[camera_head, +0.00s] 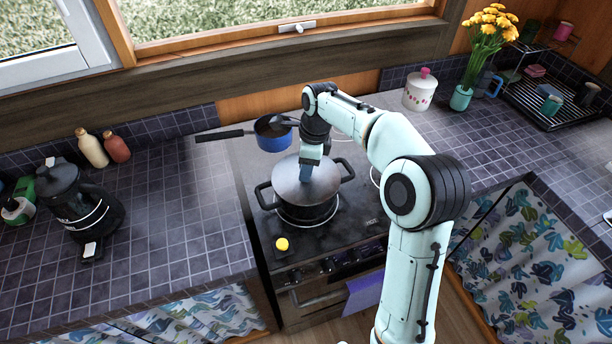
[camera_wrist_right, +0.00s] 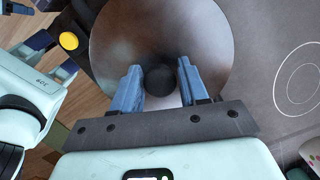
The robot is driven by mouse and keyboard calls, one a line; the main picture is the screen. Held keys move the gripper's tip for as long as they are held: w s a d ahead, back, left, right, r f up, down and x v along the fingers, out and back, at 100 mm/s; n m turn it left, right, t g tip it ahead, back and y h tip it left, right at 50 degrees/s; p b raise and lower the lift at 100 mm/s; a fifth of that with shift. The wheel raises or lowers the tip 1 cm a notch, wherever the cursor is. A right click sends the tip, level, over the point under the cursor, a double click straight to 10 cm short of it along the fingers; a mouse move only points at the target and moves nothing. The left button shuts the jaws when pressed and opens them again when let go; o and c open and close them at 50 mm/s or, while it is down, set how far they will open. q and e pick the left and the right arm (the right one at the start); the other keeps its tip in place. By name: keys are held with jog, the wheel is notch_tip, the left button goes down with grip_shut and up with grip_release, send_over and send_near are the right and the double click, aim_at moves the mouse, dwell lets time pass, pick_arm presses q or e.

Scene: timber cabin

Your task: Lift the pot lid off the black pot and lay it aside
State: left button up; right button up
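The grey round pot lid (camera_head: 285,180) sits on the black pot (camera_head: 310,213), which stands on the stove with a loop handle at each side. My right gripper (camera_head: 305,172) points down over the middle of the lid. In the right wrist view, the gripper (camera_wrist_right: 160,84) is open, with one blue finger on each side of the lid's dark round knob (camera_wrist_right: 160,78). Gaps show between the knob and both fingers. The lid's metal top (camera_wrist_right: 160,35) fills the middle of that view.
A blue saucepan (camera_head: 272,142) stands behind the pot, its handle pointing left. A yellow knob (camera_head: 282,243) is at the stove's front left. A black kettle (camera_head: 75,200) stands far left. The tiled counter (camera_head: 175,225) left of the stove has free room.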

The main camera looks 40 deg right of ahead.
grip_shut()
jog(key=shift+r, duration=0.1)
pick_arm(q)
jog(key=shift+t, duration=0.3)
jog(key=w+r+p, duration=0.2)
jog(key=w, duration=0.1)
jog(key=shift+w+r, duration=0.2)
jog(key=shift+r, duration=0.2)
pick_arm(e)
notch_tip(320, 180, up, 20)
